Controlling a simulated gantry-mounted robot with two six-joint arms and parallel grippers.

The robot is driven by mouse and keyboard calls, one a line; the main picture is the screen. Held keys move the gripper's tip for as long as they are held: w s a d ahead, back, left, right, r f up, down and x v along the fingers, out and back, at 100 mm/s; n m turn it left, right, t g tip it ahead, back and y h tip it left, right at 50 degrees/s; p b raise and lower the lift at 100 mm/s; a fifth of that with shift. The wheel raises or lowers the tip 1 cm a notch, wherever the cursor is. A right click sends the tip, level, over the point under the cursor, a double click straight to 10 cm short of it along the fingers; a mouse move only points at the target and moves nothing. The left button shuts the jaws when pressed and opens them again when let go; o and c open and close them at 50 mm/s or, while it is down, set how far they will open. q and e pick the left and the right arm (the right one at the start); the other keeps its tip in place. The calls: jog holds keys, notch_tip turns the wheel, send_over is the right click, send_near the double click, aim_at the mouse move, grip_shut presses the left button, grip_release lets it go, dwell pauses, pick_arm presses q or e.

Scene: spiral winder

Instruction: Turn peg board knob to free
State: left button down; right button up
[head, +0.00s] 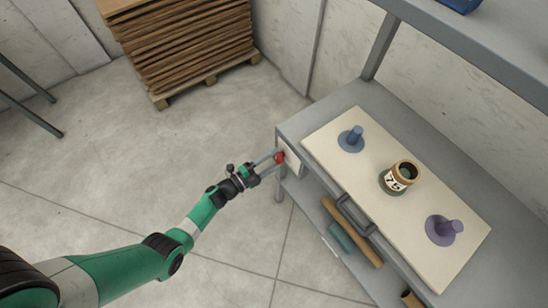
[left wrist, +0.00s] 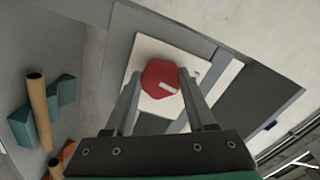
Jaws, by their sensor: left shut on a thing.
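A red knob (head: 280,157) sits on a white plate (head: 292,160) at the near left end of the grey bench. My left gripper (head: 272,160) reaches it from the left and is shut on it. In the left wrist view the knob (left wrist: 160,78) is a red, many-sided disc between the two fingers, with a short white mark toward its lower right. The cream peg board (head: 345,180) lies on the bench top. It carries a blue peg (head: 354,138) at the far end and a purple peg (head: 444,229) at the near end. My right gripper is out of view.
A dark handle (head: 354,214) is at the board's front edge. A tan roll (head: 352,232) and a teal block (head: 341,238) lie on the lower shelf.

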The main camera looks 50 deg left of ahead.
pick_arm(q)
jog(key=shift+n, duration=0.8)
jog(key=shift+c, duration=1.1)
grip_release()
jog(key=shift+s, duration=0.1)
jog(key=shift+s+p, duration=0.2)
jog(key=shift+p, duration=0.15)
jog(key=s+a+p, duration=0.1)
jog(key=s+p, duration=0.2)
jog(key=s, duration=0.8)
jog(key=shift+a, duration=0.15)
